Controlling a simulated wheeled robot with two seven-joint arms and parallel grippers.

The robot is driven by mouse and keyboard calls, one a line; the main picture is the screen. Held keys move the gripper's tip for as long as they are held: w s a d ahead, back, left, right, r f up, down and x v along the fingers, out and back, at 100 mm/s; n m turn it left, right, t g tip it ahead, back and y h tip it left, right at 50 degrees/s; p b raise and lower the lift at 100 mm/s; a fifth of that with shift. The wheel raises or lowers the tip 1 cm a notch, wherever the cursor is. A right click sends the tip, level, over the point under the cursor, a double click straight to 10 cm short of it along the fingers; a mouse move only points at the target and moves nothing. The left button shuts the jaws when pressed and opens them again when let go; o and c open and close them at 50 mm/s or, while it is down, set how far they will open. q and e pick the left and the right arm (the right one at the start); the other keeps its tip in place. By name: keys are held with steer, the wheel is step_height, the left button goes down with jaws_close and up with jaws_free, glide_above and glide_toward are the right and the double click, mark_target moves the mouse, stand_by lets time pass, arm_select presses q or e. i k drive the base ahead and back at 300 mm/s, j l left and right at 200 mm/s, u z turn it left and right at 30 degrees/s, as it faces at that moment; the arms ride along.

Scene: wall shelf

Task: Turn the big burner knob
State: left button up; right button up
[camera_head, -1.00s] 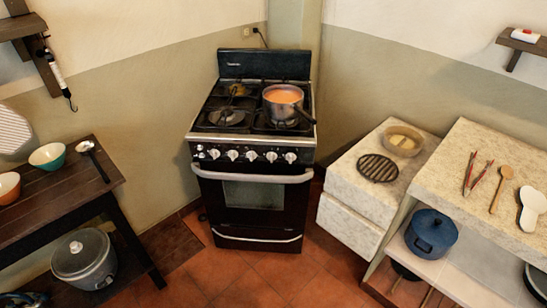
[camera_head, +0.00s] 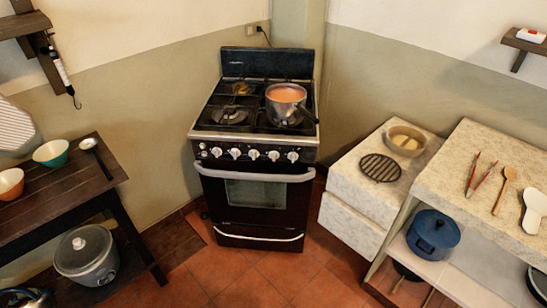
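The black stove (camera_head: 255,150) stands in the corner at the middle of the head view. A row of several white knobs (camera_head: 253,155) runs along its front panel, above the oven handle. I cannot tell from this distance which knob belongs to the big burner. A wide burner (camera_head: 230,116) shows bare at the front left of the cooktop. A metal pot (camera_head: 286,104) with orange contents sits on the right side of the cooktop. Neither of my grippers is in view.
A dark wooden table (camera_head: 60,195) with bowls stands at the left, a rice cooker (camera_head: 86,257) below it. At the right are a stone counter (camera_head: 480,150) with utensils and a lower block with a black trivet (camera_head: 380,167). The tiled floor (camera_head: 245,280) before the stove is clear.

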mark_target(274, 155)
steer(key=i+j, duration=1.5)
steer(key=i+z, duration=0.05)
